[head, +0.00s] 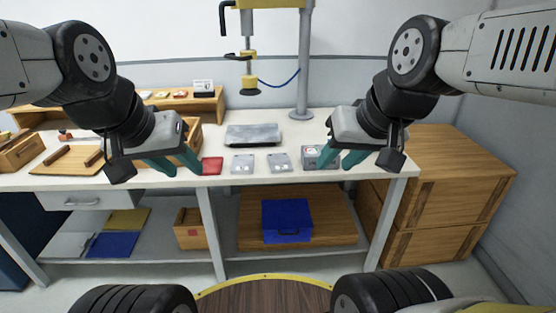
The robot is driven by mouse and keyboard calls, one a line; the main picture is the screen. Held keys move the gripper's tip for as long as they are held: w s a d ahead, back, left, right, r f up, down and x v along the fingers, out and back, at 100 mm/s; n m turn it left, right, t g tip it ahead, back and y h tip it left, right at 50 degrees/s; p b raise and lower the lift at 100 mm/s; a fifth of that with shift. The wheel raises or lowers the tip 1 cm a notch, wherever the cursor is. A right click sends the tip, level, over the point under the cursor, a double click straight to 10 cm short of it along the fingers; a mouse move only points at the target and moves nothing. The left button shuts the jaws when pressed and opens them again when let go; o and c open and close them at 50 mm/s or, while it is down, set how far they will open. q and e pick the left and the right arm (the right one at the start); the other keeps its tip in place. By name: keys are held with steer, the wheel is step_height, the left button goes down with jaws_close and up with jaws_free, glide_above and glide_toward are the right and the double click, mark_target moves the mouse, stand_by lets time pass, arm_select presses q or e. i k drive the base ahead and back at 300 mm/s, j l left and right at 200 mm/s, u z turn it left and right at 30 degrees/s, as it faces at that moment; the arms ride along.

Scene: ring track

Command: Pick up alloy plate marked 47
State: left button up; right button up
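Two small light-grey plates, a left one (243,164) and a right one (279,162), lie flat and apart near the front edge of the workbench. A red plate (212,166) lies to their left. A grey piece with a red mark (311,154) lies to their right, partly hidden by my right gripper. The markings are too small to read, so I cannot tell which plate bears 47. My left gripper (186,170) is open, with its teal fingers spread beside the red plate. My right gripper (334,166) is open, with its fingers over or in front of the grey piece.
A grey slab (253,134) lies behind the plates, under a yellow press head (249,88) on a post (304,60). Wooden trays (65,158) stand at left. A blue box (287,220) sits on the lower shelf. Wooden crates (450,190) stand at right.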

mark_target(242, 163)
steer(key=i+l, duration=0.25)
steer(key=i, duration=0.2)
steer(key=i+l, duration=0.3)
steer(key=i, duration=0.2)
steer(key=j+u, duration=0.05)
